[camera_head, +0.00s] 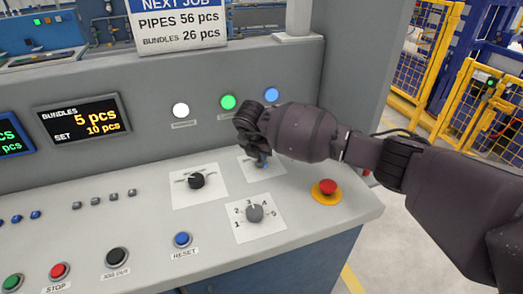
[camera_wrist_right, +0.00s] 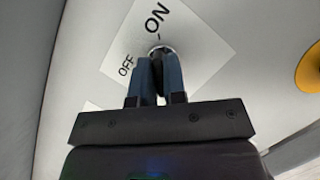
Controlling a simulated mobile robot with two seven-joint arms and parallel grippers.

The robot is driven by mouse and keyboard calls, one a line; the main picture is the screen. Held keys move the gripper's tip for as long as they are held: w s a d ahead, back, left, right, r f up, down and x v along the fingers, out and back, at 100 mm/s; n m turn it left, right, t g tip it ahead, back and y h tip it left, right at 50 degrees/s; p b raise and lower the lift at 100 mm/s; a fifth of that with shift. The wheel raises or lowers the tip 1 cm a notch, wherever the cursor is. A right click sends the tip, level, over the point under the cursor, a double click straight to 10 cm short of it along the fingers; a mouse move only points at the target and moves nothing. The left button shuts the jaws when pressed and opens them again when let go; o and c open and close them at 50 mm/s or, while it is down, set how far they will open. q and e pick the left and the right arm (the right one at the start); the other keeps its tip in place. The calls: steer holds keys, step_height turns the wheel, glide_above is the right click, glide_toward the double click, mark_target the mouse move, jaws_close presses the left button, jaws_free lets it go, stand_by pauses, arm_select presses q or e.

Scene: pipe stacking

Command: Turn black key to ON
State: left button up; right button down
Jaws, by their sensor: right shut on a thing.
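The white OFF/ON plate (camera_head: 274,171) lies on the sloped panel under my right gripper (camera_head: 262,162). The right wrist view shows the plate (camera_wrist_right: 198,40) close up, with ON printed at the top and OFF to the lower left. My right gripper (camera_wrist_right: 155,76) points down at the plate's middle and is shut on the black key (camera_wrist_right: 157,68), which shows as a dark sliver between the two blue-grey fingers. A round metal lock rim shows at their tips. The fingers hide most of the key, so its exact angle is unclear. My left gripper is not in view.
A black selector knob (camera_head: 196,181) sits left of the plate and a grey numbered dial (camera_head: 254,213) sits in front. A red emergency button (camera_head: 327,187) on a yellow base stands to the right. A blue RESET button (camera_head: 182,240) and other buttons line the front.

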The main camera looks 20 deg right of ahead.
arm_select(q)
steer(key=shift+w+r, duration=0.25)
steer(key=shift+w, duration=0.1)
arm_select(e)
steer(key=c, duration=1.2)
jaws_free()
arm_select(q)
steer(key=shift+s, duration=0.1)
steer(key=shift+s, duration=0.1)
arm_select(e)
steer(key=shift+r, duration=0.2)
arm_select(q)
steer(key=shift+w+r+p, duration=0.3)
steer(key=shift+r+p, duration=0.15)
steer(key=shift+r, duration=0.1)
arm_select(e)
steer(key=shift+v, duration=5.2)
